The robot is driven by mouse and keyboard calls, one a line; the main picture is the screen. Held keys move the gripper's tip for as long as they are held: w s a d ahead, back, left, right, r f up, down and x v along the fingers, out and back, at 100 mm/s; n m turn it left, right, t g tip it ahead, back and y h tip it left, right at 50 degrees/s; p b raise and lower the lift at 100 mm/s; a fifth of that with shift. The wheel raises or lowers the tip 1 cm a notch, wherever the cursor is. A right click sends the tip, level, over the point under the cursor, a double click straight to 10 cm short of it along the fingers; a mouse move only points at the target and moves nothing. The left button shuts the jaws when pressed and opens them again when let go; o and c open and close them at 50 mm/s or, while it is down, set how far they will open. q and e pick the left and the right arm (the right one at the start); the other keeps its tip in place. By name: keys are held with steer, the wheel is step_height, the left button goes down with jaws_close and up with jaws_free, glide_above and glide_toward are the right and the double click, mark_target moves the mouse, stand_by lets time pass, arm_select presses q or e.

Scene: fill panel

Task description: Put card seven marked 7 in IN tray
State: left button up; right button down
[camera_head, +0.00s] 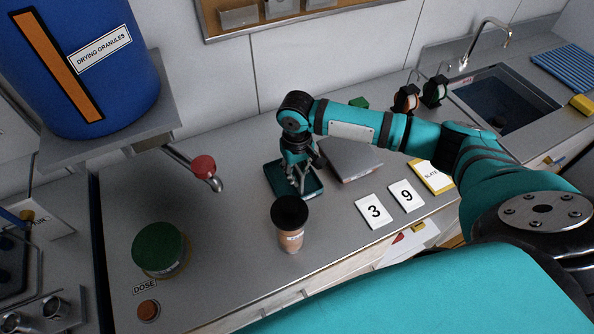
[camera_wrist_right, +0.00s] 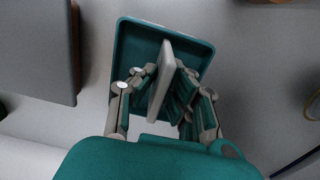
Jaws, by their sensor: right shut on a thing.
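A teal tray (camera_head: 275,178) lies on the grey counter, and it also shows in the right wrist view (camera_wrist_right: 134,52). No IN label is readable on it. My right gripper (camera_head: 303,183) points down over the tray. In the right wrist view its fingers (camera_wrist_right: 163,98) are shut on a pale card (camera_wrist_right: 165,70), seen nearly edge-on and standing within the tray's outline. The card's number is hidden, and I cannot tell if its lower edge touches the tray floor. My left gripper is out of view.
Cards marked 3 (camera_head: 374,211) and 9 (camera_head: 406,195) lie to the right. A grey box (camera_head: 350,160) stands right beside the tray. A black-topped cup (camera_head: 290,239) stands in front. A green-lidded jar (camera_head: 159,248) and red-knobbed lever (camera_head: 204,168) are left.

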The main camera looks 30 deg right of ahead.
steer(key=shift+f, duration=0.15)
steer(key=c, duration=1.4)
jaws_free()
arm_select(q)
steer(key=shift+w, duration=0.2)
arm_select(e)
step_height(320, 180, up, 12)
steer(key=shift+r+b, duration=0.1)
steer(key=shift+b, duration=1.1)
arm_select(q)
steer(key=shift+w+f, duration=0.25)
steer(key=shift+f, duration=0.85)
